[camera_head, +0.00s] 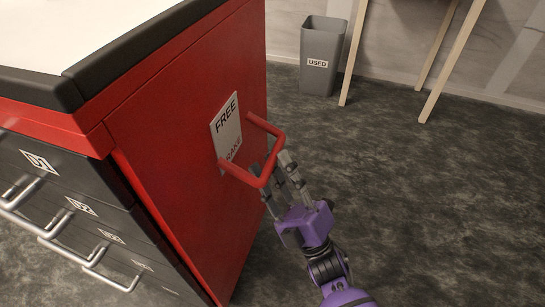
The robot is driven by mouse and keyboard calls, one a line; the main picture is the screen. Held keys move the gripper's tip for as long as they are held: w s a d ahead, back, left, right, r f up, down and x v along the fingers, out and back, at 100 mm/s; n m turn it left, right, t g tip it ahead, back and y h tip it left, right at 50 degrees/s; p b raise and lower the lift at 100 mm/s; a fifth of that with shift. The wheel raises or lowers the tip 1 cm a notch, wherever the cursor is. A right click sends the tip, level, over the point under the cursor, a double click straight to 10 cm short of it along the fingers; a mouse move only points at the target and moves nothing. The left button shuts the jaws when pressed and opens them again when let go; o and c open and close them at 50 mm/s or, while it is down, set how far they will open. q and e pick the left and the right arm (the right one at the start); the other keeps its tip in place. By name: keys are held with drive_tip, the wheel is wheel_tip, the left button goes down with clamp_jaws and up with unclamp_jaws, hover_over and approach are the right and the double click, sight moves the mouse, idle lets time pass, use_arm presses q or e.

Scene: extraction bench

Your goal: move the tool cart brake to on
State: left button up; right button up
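The tool cart (190,190) is red, with its side panel facing right. A white label (226,126) on that panel reads FREE at the top, and its lower word is partly covered, ending in RAKE. The brake handle (276,152) is a red U-shaped bar standing out from the panel over the label's lower part. My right gripper (275,164), with a purple palm and grey fingers, is at the handle's outer bar. Its fingers appear to lie on either side of the bar. I cannot tell whether they are closed on it. My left gripper is not in view.
The cart has a pale top (75,30) with a black edge and dark drawers (60,205) with silver handles at left. A grey bin (321,60) marked USED stands at the back by the wall, beside wooden legs (452,62). The dark carpet (440,200) at right is clear.

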drive_tip(key=v, duration=1)
